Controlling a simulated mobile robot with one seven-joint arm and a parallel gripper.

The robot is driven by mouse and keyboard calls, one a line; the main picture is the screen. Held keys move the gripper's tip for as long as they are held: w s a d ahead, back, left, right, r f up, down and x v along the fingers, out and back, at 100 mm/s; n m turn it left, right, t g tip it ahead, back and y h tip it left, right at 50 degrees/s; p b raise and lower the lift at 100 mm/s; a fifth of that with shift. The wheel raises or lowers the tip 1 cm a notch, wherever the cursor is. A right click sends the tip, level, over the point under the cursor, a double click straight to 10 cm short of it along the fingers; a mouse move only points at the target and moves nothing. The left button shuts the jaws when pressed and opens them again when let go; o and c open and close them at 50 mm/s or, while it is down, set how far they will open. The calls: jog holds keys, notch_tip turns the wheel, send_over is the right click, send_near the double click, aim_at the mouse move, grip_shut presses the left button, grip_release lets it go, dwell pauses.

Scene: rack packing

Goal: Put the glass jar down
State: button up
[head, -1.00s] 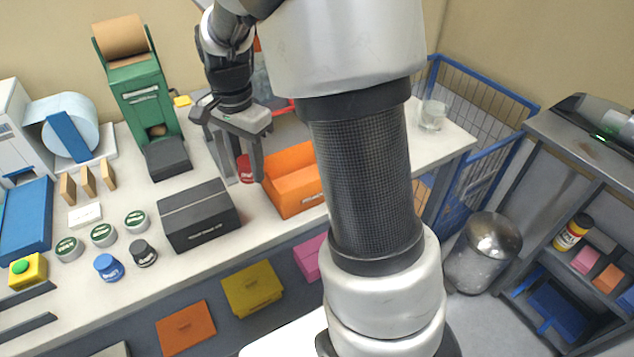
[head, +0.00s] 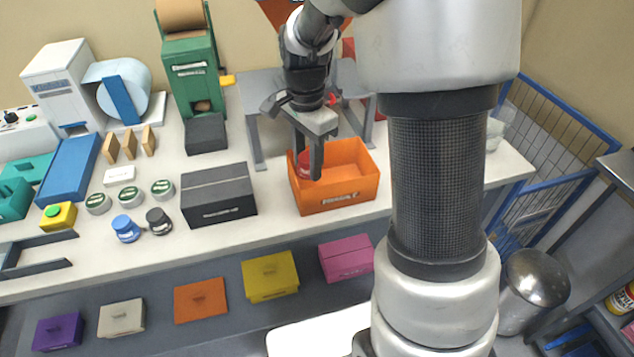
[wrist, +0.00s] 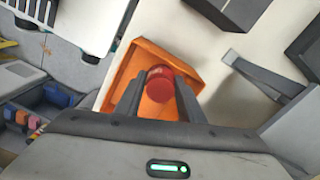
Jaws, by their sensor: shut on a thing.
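The glass jar (head: 303,163) shows mainly as its round red top; its body is mostly hidden by my gripper and the bin. My gripper (head: 308,160) points down and is shut on the jar. In the wrist view the red top of the jar (wrist: 160,82) sits between the two fingers (wrist: 160,95). The orange bin (head: 340,196) stands open on the workbench. The jar is at the left part of its opening, inside or just above it. I cannot tell whether it touches the bin floor.
A dark closed box (head: 218,197) stands left of the bin. A grey stand (head: 258,105) rises behind it. Lidded tins (head: 130,197) and small bottles (head: 126,229) are further left. A clear glass container (head: 493,134), partly hidden by my arm, stands at the right end.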

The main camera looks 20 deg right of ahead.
jog(key=shift+f+b, duration=0.35)
jog(key=shift+f, duration=2.55)
jog(key=shift+f, duration=0.2)
jog(key=o, duration=0.8)
jog(key=shift+o, duration=0.2)
